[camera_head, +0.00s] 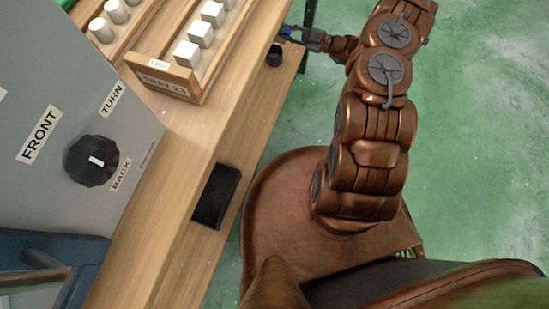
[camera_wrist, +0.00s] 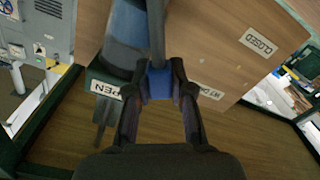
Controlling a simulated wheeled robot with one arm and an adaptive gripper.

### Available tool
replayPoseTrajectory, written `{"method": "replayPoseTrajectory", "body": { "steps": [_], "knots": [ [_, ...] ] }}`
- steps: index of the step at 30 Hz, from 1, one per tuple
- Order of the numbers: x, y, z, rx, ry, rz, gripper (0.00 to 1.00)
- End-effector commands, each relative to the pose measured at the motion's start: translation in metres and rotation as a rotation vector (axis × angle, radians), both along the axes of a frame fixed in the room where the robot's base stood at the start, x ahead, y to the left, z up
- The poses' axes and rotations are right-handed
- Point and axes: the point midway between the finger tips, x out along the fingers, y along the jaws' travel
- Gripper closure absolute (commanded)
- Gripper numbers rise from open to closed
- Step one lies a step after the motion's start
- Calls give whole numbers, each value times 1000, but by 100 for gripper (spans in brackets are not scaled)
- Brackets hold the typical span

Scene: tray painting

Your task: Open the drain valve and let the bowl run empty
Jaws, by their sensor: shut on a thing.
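In the wrist view my gripper (camera_wrist: 158,92) is shut on the blue grip of a valve lever (camera_wrist: 158,82), whose grey bar (camera_wrist: 156,35) runs up out of the picture. The lever points between a label ending in "PEN" (camera_wrist: 106,89) on the left and a "CLOSED" label (camera_wrist: 259,41) at upper right. It lies nearer the "PEN" label. In the head view my gripper (camera_head: 303,36) is at the table's far edge, with a bit of blue (camera_head: 289,30) at its tip. I cannot make out the bowl or whether liquid runs.
On the wooden table stand a tray labelled "TRAY 23" (camera_head: 160,84) with pale blocks and a grey panel (camera_head: 60,120) with a black knob (camera_head: 91,160). A black box (camera_head: 215,196) and a small dark cup (camera_head: 274,56) are along the table's edge. Green floor is clear at right.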

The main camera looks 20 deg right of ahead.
Motion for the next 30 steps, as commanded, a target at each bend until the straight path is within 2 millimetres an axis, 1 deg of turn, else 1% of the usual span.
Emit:
{"method": "replayPoseTrajectory", "body": {
  "steps": [1, 9, 23, 24, 30],
  "knots": [
    [1, -2, 6, 13, 13, -1, 100],
    [5, -4, 8, 54, 69, 0, 100],
    [7, -2, 7, 58, 73, 3, 100],
    [7, -2, 6, 58, 73, 3, 75],
    [7, -2, 5, 58, 74, 2, 54]
  ]
}}
